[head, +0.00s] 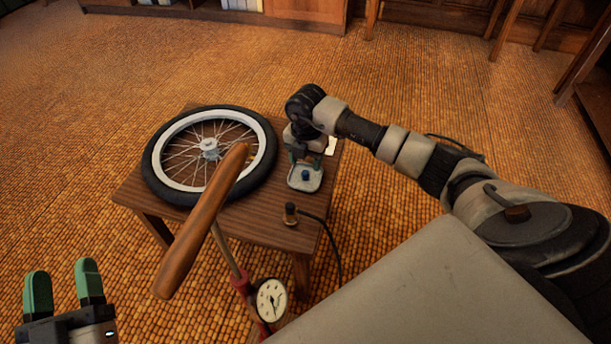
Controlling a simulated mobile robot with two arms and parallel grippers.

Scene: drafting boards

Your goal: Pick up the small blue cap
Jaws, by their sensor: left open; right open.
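The small blue cap (306,175) sits in a small light grey tray (304,186) on the wooden table, to the right of the wheel. My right gripper (305,157) points down just above the tray and the cap. Its fingers are open, and the cap shows just below them, apart from them as far as I can tell. My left gripper (64,289), with green fingertips, is open and empty at the lower left, away from the table.
A spoked wheel (161,160) lies on the wooden table (262,228). A pump with a wooden handle (205,220) and a round gauge (271,300) stands in front. A white piece (331,146) is behind my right gripper.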

